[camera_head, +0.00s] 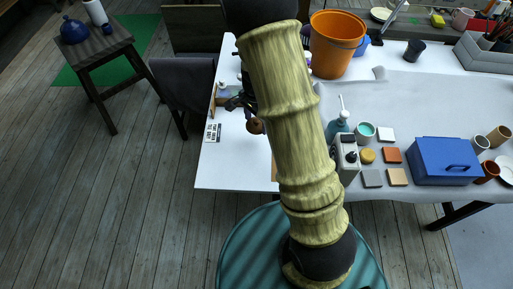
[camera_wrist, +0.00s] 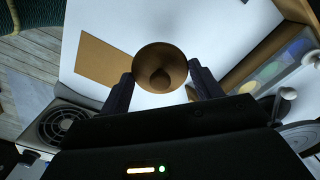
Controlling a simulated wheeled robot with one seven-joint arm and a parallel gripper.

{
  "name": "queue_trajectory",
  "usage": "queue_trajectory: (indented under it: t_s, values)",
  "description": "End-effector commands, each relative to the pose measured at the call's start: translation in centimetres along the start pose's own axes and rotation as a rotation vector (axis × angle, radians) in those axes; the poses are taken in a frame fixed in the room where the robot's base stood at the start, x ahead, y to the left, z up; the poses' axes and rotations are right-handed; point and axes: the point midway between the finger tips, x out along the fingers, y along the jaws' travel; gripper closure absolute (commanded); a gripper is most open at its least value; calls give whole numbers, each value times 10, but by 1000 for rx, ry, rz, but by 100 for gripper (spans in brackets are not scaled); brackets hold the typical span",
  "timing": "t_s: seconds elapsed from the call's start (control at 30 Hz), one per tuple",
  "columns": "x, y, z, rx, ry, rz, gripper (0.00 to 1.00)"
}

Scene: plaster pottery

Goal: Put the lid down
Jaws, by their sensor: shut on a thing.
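A round brown lid (camera_wrist: 175,60) with a darker round shape at its middle is between the two fingers of my gripper (camera_wrist: 160,74) in the wrist view. The fingers are shut on it, one on each side. White tabletop shows around it; its height above the table is hard to tell. In the head view, my gripper (camera_head: 240,102) is mostly hidden behind my arm, and a small brown part (camera_head: 255,126), likely the lid, shows beside the arm over the white table (camera_head: 235,165).
A flat brown board (camera_wrist: 103,62) lies on the table, and a wooden-framed box (camera_wrist: 270,68) is at the right of the wrist view. An orange bucket (camera_head: 337,45), a blue box (camera_head: 444,160) and several tiles stand right of my arm. The table's left front part is clear.

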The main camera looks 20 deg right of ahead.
Motion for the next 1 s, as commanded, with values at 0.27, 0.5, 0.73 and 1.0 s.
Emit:
queue_trajectory:
  t_s: [0.27, 0.5, 0.73, 1.0]
  values:
    - [4, 0, 0, -3, -1, 2, 58]
    - [43, 1, 0, -2, -2, 5, 58]
    - [63, 0, 0, -3, 0, 0, 58]
    - [65, 0, 0, -4, 0, 1, 58]
